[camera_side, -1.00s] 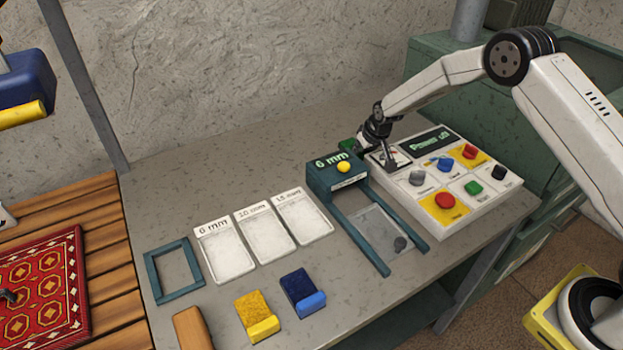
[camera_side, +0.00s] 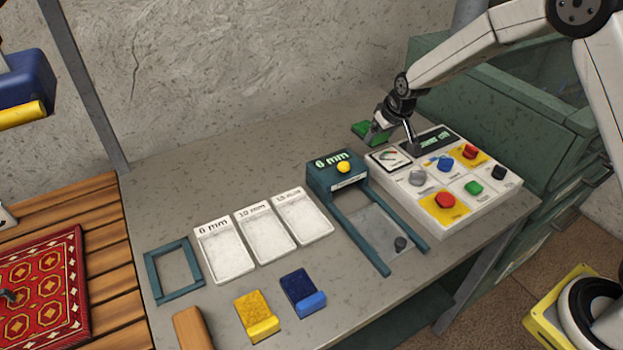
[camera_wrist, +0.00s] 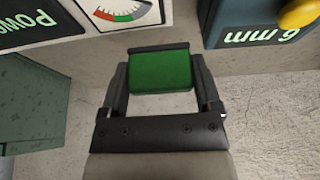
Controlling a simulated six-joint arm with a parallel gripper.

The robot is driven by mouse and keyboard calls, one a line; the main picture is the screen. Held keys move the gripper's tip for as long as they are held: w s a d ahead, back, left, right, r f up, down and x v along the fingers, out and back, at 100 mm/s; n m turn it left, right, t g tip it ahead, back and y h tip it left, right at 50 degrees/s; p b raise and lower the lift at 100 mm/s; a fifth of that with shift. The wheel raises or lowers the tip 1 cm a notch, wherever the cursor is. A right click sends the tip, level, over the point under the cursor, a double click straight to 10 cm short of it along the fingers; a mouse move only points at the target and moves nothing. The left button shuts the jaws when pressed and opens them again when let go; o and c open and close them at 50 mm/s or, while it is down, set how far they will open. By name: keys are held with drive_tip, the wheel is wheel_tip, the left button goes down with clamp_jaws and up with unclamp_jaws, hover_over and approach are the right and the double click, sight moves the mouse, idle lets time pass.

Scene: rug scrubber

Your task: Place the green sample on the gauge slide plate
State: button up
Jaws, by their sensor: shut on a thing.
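The green sample (camera_side: 366,132) is in my gripper (camera_side: 381,130), behind the control panel and right of the gauge head. In the wrist view the sample (camera_wrist: 160,72) sits between the two fingers of my gripper (camera_wrist: 160,84), which are shut on its sides. The gauge (camera_side: 334,178) is a teal block with a lit mm display and a yellow button. Its grey slide plate (camera_side: 377,228) lies between two teal rails in front of it, empty except for a dark knob at the front right.
The control panel (camera_side: 450,180) with coloured knobs stands right of the gauge. Three white labelled trays (camera_side: 270,235), a teal frame (camera_side: 150,270), a yellow sample (camera_side: 256,312) and a blue sample (camera_side: 302,290) lie to the left. Bare table lies behind the trays.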

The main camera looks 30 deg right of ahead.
drive_tip(key=s+r, duration=0.3)
drive_tip(key=s, duration=0.5)
drive_tip(key=shift+a+r, duration=0.2)
drive_tip(key=shift+r, duration=0.05)
drive_tip(key=shift+s, duration=0.15)
idle(0.3)
drive_tip(key=s, duration=0.2)
drive_tip(key=s+d+f, duration=0.1)
drive_tip(key=s, duration=0.1)
drive_tip(key=s+d, duration=0.1)
drive_tip(key=s, duration=0.1)
drive_tip(key=shift+s+f, duration=0.4)
hover_over(388, 240)
drive_tip(key=f, duration=0.4)
drive_tip(key=shift+w+d+f, duration=0.2)
drive_tip(key=shift+d+f, duration=0.1)
drive_tip(key=shift+s+a+f, duration=0.2)
drive_tip(key=shift+s+a, duration=0.1)
drive_tip(key=shift+a, duration=0.05)
drive_tip(key=shift+f, duration=0.25)
